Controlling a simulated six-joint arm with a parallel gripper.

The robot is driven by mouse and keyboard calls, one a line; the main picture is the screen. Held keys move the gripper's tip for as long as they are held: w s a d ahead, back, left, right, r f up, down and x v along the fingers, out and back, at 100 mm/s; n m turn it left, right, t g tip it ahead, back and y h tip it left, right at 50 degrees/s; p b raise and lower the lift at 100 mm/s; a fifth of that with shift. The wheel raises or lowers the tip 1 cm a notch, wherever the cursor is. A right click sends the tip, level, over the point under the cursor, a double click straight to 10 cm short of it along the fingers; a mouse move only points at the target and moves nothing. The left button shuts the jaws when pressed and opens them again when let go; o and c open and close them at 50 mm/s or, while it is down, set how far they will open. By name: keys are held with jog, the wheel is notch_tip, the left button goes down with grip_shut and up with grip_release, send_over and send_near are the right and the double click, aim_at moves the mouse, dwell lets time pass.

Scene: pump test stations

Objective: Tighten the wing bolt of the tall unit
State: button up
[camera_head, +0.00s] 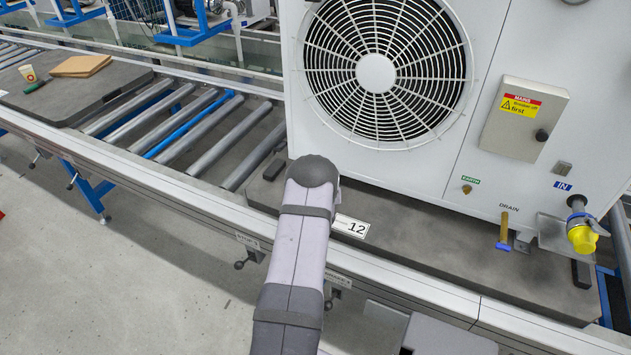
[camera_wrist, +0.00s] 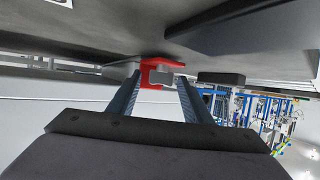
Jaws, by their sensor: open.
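The large white unit (camera_head: 400,160) with a round fan grille stands on a dark grey pallet (camera_head: 425,240) marked 12. I cannot make out a wing bolt on it in the head view. In the wrist view my gripper (camera_wrist: 161,78) is open, its two dark ribbed fingers apart. A red U-shaped part (camera_wrist: 146,72) with a grey piece inside shows at the fingertips, under a dark surface. I cannot tell whether it is the wing bolt, or whether the fingers touch it. In the head view my arm hides the gripper.
A blue-handled drain valve (camera_head: 504,232) and a yellow-capped pipe (camera_head: 581,236) stick out at the unit's lower right. A grey box (camera_head: 524,118) with a warning label is on its front. A roller conveyor (camera_head: 190,125) runs left, with a cup (camera_head: 28,74) on a dark board.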

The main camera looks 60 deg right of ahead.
notch_tip(320, 180, up, 10)
dwell(0.6)
